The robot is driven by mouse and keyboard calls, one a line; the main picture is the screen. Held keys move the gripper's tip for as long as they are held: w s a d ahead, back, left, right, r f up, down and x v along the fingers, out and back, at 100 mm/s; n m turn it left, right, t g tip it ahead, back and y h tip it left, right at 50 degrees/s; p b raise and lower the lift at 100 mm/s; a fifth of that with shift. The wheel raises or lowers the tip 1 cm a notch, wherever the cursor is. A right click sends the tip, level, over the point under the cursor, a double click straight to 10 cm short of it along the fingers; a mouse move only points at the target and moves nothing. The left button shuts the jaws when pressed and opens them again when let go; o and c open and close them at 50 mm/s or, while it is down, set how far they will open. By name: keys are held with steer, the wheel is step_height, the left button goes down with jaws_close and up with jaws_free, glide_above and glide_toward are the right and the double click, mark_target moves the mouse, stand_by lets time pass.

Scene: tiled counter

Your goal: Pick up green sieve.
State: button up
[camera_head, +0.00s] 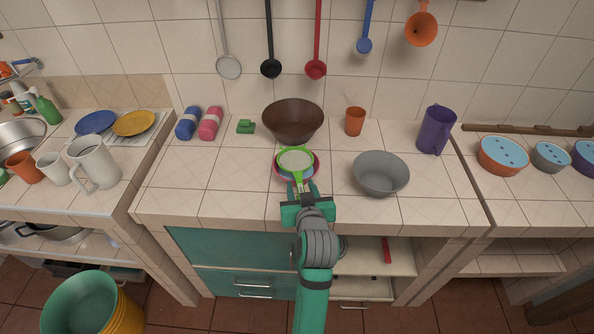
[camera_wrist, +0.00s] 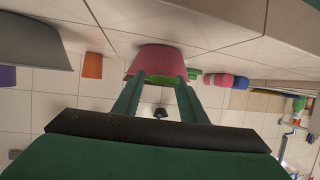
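The green sieve (camera_head: 296,160) rests on top of a pink bowl (camera_head: 316,166) in the head view, its handle pointing toward my gripper. My gripper (camera_head: 302,190) is at the counter's front, by the handle end. In the wrist view, which is upside down, the two fingers of my gripper (camera_wrist: 160,88) are apart, with the pink bowl (camera_wrist: 160,60) ahead of them. A green strip along the bowl's rim there appears to be part of the sieve. No handle is clearly visible between the fingers, and contact cannot be told.
A brown bowl (camera_head: 292,120) stands behind the sieve, and a grey bowl (camera_head: 381,174) to its right. An orange cup (camera_head: 355,121) and purple pitcher (camera_head: 436,130) stand further back right. Ladles hang on the wall above. The counter left of the sieve is clear at the front.

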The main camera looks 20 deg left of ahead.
steer(key=shift+w+a+f, duration=0.2)
steer(key=shift+w, duration=0.15)
jaws_close()
steer(key=shift+r, duration=0.2)
